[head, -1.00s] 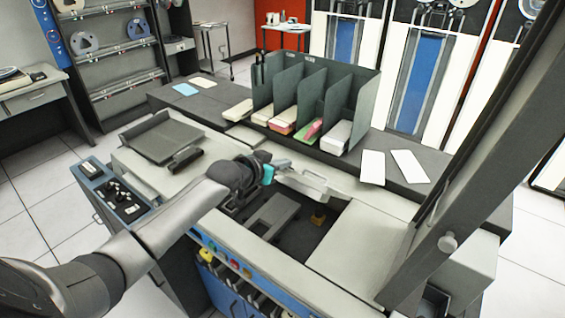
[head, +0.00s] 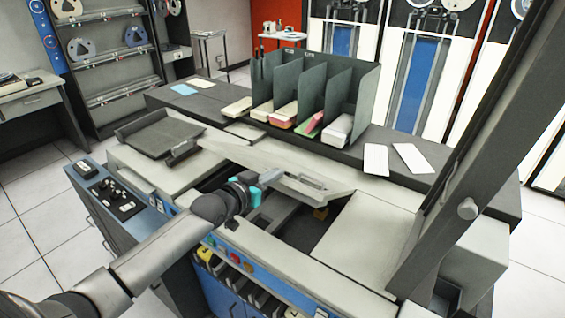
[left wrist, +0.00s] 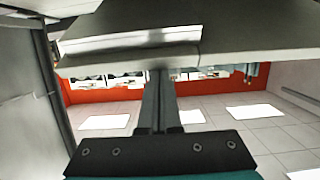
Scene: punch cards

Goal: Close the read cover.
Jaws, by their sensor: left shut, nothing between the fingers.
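The read cover (head: 275,165) is a pale grey panel with a recessed handle (head: 305,181), tilted over the dark opening (head: 290,224) in the machine's top. It is partly raised, and the opening still shows beneath its near edge. My left gripper (head: 268,178) is shut and empty at the cover's near side, left of the handle. In the left wrist view, the cover (left wrist: 200,30) spans the top, and the shut fingers (left wrist: 158,95) reach up to its lower edge. Contact looks likely, but I cannot be sure. My right gripper is not in view.
A tall dark slanted panel (head: 455,160) with a knob rises at the right. A green card rack (head: 345,95) holding card stacks stands behind on the dark ledge (head: 400,190). A dark tray (head: 160,135) lies at left, with a control panel (head: 118,195) in front.

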